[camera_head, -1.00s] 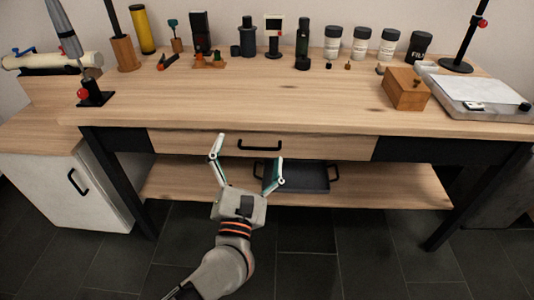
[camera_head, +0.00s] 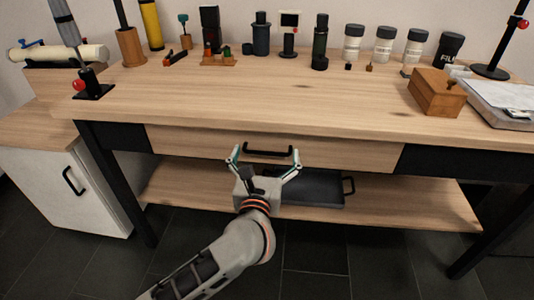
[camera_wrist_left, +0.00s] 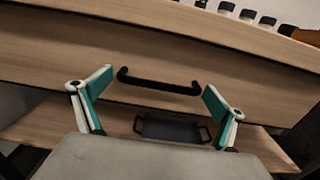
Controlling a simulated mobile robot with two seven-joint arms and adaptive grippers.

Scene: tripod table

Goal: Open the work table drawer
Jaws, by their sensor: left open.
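The work table drawer (camera_head: 350,153) has a light wood front and is shut under the tabletop. Its black bar handle (camera_head: 268,151) is at the middle of the front. My left gripper (camera_head: 264,154) is open in front of the drawer, with its fingertips spread to either side of the handle in the head view. In the left wrist view the handle (camera_wrist_left: 158,82) lies ahead, between the two open fingers (camera_wrist_left: 156,92), and nothing is between the fingers' pads. I cannot tell the exact gap to the handle. My right gripper is not in view.
A dark tray (camera_head: 310,188) lies on the lower shelf (camera_head: 400,205) below the drawer. A white cabinet (camera_head: 70,190) stands at left. Bottles, tools and a wooden box (camera_head: 437,92) stand on the tabletop (camera_head: 270,105), whose front middle is clear.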

